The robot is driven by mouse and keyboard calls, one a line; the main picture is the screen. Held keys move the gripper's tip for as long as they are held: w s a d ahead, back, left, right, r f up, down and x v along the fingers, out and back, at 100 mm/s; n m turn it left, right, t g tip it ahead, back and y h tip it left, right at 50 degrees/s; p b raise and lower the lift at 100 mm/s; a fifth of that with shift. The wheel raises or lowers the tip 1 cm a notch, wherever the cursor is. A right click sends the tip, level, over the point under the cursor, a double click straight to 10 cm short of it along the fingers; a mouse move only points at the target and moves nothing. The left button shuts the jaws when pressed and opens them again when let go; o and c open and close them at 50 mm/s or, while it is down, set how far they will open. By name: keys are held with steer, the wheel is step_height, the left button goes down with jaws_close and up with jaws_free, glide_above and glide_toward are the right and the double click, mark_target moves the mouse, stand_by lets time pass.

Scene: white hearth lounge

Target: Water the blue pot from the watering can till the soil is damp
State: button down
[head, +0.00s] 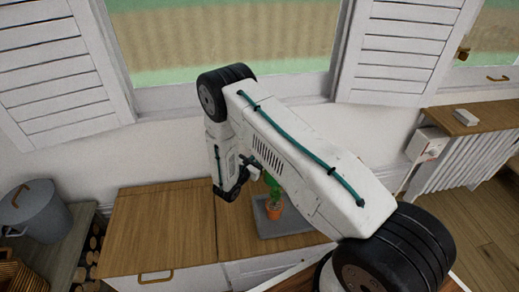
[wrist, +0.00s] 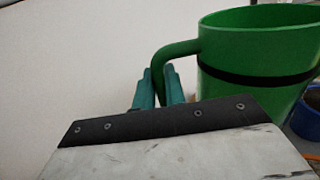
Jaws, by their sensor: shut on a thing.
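The green watering can (wrist: 255,75) with a dark band fills the right of the wrist view. My gripper (wrist: 160,82) is shut on its handle (wrist: 178,50), with the teal fingers on either side of it. The can looks roughly upright. The blue pot (wrist: 305,124) shows in part at the right edge of the wrist view, beyond the can. A little brown soil (wrist: 314,102) shows in it; I cannot tell whether it is damp. In the head view my arm hides the blue pot and most of the gripper.
A terracotta pot (head: 274,211) stands on a grey tray (head: 288,228) on the wooden cabinet top (head: 160,225). Green shows just above it, partly behind my arm. A grey lidded pot (head: 35,212) stands at far left. The cabinet top's left part is clear. A window and shutters are behind.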

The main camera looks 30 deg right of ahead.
step_height(320, 180, down, 3)
steer(key=shift+n, duration=0.8)
steer(key=shift+r, duration=0.15)
steer(key=shift+r, duration=1.9)
step_height(320, 180, up, 7)
steer(key=shift+f, duration=0.1)
steer(key=shift+s+a+r+n+t+y, duration=0.2)
steer(key=shift+n+t+y, duration=0.1)
steer(key=shift+t+y, duration=0.15)
steer(key=s+a+r+n+t+y, duration=0.2)
steer(key=a+r+n+t+y, duration=0.3)
steer(key=a+r+t+y, duration=0.1)
step_height(320, 180, up, 2)
steer(key=shift+s+a+n, duration=0.25)
steer(key=shift+a+n, duration=0.15)
steer(key=shift+a, duration=0.45)
